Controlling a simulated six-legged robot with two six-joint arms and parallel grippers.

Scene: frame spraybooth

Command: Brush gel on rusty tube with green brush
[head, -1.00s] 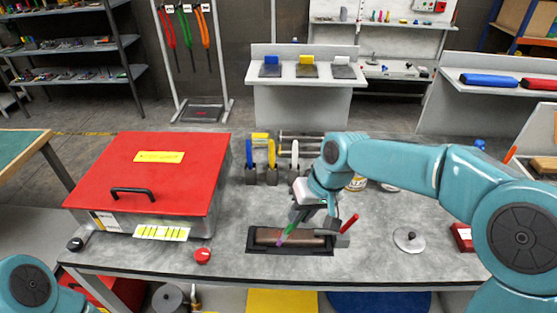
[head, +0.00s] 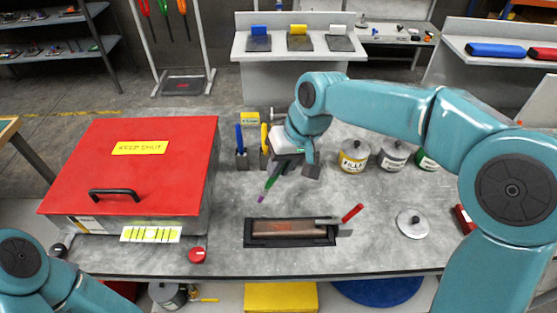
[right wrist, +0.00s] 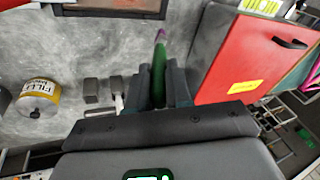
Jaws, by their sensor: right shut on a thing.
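The green brush (head: 269,185) with a purple tip is in my right gripper (head: 290,169), tip pointing down, above the bench and behind the black tray. In the right wrist view the green brush (right wrist: 159,72) stands between the fingers of my right gripper (right wrist: 160,92), which are shut on it. The rusty tube (head: 288,228) lies in the black tray (head: 248,241) at the bench's front middle. A reddish patch shows on its top; I cannot tell whether it is rust or gel. My left gripper is not in view; only my left arm shows at the lower left.
A red-lidded box (head: 135,155) fills the bench's left side. A red-handled tool (head: 351,213) lies at the tray's right end. Blue (head: 240,140) and yellow (head: 263,138) handles stand in holders behind. A filler can (head: 354,156) and other cans stand right. A grey lid (head: 412,223) lies front right.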

